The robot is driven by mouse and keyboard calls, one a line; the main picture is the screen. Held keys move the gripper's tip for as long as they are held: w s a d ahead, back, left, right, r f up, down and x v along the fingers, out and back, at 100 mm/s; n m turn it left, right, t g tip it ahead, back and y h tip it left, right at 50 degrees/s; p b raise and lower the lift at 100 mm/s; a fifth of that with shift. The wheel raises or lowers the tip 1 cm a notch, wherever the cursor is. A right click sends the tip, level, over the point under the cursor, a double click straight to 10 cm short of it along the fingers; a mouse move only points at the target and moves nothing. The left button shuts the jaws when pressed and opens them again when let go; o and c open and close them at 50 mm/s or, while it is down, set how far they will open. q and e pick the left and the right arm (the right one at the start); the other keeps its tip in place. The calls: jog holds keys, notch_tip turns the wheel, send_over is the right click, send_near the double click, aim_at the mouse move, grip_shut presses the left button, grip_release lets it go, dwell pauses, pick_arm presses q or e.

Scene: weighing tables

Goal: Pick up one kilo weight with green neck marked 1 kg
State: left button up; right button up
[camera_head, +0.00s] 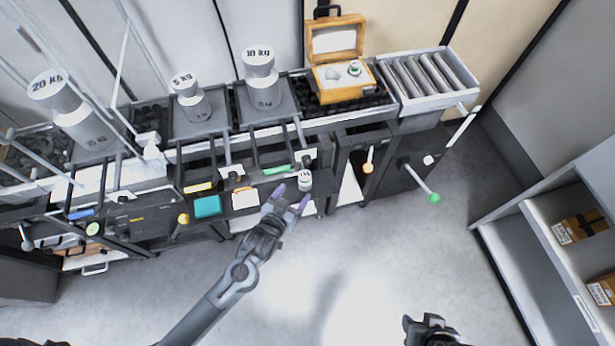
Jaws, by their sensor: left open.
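A small silver weight with a green band (354,69) sits in the open wooden case (345,95) on the bench; any mark on it is too small to read. Another small pale weight (305,180), with dark marking on its top, stands at the front edge of the bench. Its marking is unreadable and no green neck shows clearly. My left gripper (291,195) is open with purple fingertips, just in front of this pale weight and empty. My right gripper (430,328) shows only partly at the bottom edge, far from both weights.
Large weights marked 20 kg (80,112), 5 kg (190,98) and 10 kg (262,80) stand along the bench. A roller tray (420,76) is at its right end. A lever with a green knob (434,198) sticks out in front. A shelf with boxes (545,215) stands right; the floor between is clear.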

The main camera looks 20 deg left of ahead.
aim_at(304, 176)
pick_arm(q)
jog(key=b+x, duration=0.1)
jog(key=x, duration=0.3)
jog(key=shift+w+a+f, duration=0.1)
jog(key=shift+w+f, duration=0.1)
jog(key=shift+w, duration=0.05)
jog(key=b+x, duration=0.2)
jog(key=x, duration=0.1)
jog(key=b+x, duration=0.1)
jog(key=shift+w+a+f, duration=0.15)
jog(key=shift+a, duration=0.1)
jog(key=shift+w, duration=0.4)
jog(key=shift+s, duration=0.1)
jog(key=shift+c, duration=0.7)
grip_shut()
